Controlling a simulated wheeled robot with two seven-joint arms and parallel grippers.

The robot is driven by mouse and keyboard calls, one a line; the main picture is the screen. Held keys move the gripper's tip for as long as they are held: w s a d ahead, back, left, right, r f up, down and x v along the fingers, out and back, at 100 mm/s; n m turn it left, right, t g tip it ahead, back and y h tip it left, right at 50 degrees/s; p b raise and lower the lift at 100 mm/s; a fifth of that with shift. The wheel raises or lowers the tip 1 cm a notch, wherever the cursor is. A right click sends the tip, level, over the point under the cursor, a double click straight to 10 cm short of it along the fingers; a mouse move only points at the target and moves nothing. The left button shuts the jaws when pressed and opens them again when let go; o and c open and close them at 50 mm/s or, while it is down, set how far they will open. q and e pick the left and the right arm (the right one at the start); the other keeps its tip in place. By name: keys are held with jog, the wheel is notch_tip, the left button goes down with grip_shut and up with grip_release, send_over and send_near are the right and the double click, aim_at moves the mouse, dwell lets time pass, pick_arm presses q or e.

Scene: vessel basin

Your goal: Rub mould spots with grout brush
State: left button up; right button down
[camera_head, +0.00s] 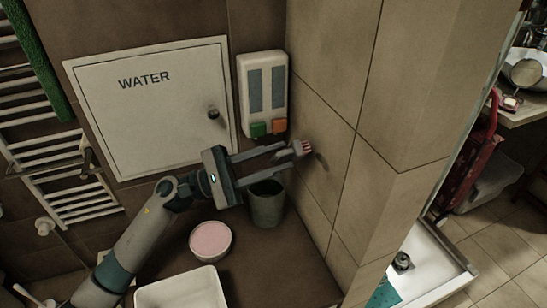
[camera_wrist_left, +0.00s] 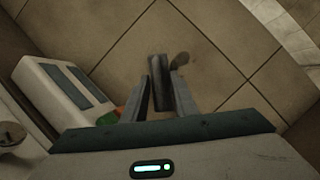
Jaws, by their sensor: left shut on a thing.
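My left gripper (camera_head: 287,156) reaches in from the left toward the tiled wall (camera_head: 336,110). It is shut on the grout brush (camera_head: 303,148), a small brush with reddish and pale bristles at the fingertips. In the left wrist view the brush (camera_wrist_left: 157,72) shows as a dark narrow shape between the fingers. A dark mould spot (camera_head: 322,161) is on the tiles just right of the brush. It also shows in the left wrist view (camera_wrist_left: 181,60), close beside the brush. Whether the bristles touch the wall I cannot tell. My right gripper is out of view.
A dispenser (camera_head: 264,92) hangs above the gripper, beside a white WATER panel (camera_head: 150,105). A grey-green cup (camera_head: 267,206) stands below the fingers. A round pink-topped tub (camera_head: 211,241) and a white basin (camera_head: 181,292) are nearer me. The wall's projecting corner bounds the right side.

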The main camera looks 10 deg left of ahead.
pick_arm(q)
jog(key=shift+w+d+b, duration=0.3)
jog(key=shift+w+d, duration=0.3)
jog(key=shift+d, duration=0.2)
dwell(0.9)
jog(key=s+d, duration=0.2)
jog(key=s, duration=0.1)
jog(key=shift+s+d, duration=0.1)
jog(key=shift+s, duration=0.05)
dwell(0.4)
dwell(0.4)
jog(key=s+d, duration=0.2)
jog(key=s, duration=0.1)
jog(key=shift+d+p, duration=0.1)
jog(key=shift+p, duration=0.2)
